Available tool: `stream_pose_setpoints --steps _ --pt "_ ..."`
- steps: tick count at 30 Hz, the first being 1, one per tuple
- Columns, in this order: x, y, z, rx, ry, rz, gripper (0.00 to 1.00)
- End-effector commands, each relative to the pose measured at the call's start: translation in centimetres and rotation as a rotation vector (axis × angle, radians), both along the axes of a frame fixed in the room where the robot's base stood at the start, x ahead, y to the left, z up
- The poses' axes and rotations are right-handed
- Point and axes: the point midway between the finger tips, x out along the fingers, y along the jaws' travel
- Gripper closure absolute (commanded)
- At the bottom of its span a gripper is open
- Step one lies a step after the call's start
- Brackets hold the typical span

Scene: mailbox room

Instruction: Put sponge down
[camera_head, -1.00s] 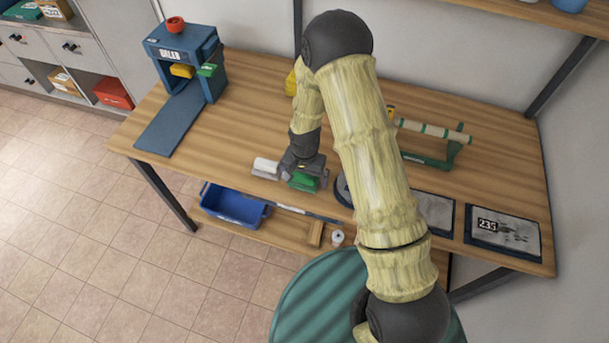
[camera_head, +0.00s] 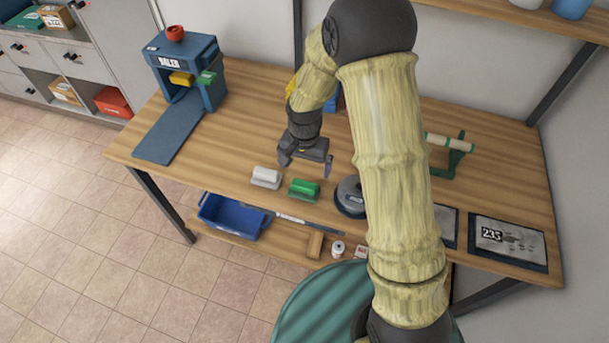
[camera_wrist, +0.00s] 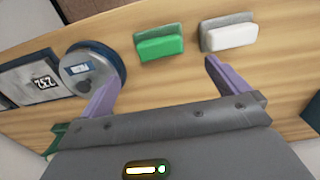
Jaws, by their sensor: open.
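A green sponge-like block (camera_head: 304,190) rests on the wooden table (camera_head: 240,135) near its front edge. A white block of similar shape (camera_head: 266,177) lies just to its left. I cannot tell for sure which of the two is the sponge. My gripper (camera_head: 306,166) is open and empty, above and behind both blocks and apart from them. In the wrist view the green block (camera_wrist: 160,45) and the white block (camera_wrist: 229,34) lie beyond my spread fingers (camera_wrist: 158,82).
A round grey device (camera_head: 350,196) stands right of the green block, partly behind my arm. A blue bin (camera_head: 232,217) sits on the lower shelf.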

Motion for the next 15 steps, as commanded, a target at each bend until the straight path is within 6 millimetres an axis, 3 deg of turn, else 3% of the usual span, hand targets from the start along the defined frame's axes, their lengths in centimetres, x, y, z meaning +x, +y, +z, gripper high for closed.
stream_pose_setpoints --steps 6,15 --pt "0.0 0.0 2.1 0.001 -0.001 -0.001 0.0" --pt "0.0 0.0 2.3 0.0 0.001 -0.001 0.0"
